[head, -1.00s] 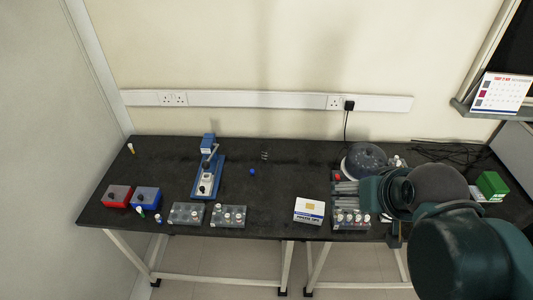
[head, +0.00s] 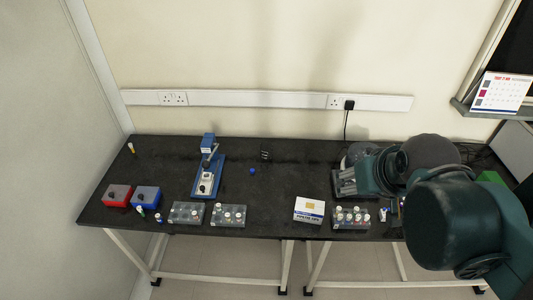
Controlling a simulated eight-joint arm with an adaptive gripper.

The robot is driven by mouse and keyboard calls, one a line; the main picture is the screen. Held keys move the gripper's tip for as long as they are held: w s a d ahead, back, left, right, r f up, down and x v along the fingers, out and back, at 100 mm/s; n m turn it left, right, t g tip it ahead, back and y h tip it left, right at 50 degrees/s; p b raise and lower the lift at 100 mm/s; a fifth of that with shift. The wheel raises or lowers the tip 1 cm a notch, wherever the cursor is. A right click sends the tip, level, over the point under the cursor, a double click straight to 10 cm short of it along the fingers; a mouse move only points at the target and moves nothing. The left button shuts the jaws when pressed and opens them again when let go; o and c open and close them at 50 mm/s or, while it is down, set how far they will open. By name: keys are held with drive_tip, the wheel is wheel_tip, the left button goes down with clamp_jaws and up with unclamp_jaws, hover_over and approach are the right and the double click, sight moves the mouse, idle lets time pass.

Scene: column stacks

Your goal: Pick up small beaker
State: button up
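A small, clear object with dark edges (head: 265,155), which may be the small beaker, stands at the back middle of the black table; it is too small to make out fully. No held object can be seen.
A blue ball (head: 252,171) lies near the clear object. A blue stand (head: 208,178) is to the left. A pipette-tip box (head: 309,209) and vial racks (head: 228,215) (head: 351,218) line the front edge. A domed device (head: 354,152) is partly behind my arm.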

drive_tip(key=w+a+r+n+g, duration=0.1)
drive_tip(key=w+a+n, duration=0.1)
drive_tip(key=w, duration=0.4)
drive_tip(key=w+a+r+n+g, duration=0.1)
drive_tip(key=w+a+r+n, duration=0.1)
drive_tip(key=w, duration=0.4)
drive_tip(key=n+g+p, duration=0.2)
drive_tip(key=n+g, duration=0.3)
drive_tip(key=n, duration=0.9)
hover_over(266, 151)
drive_tip(key=w, duration=0.3)
wheel_tip(266, 151, down, 28)
drive_tip(key=shift+a, duration=0.3)
drive_tip(key=shift+f, duration=1.25)
drive_tip(key=shift+f, duration=0.1)
drive_tip(key=shift+s+d+f, duration=0.1)
drive_tip(key=shift+f, duration=2.45)
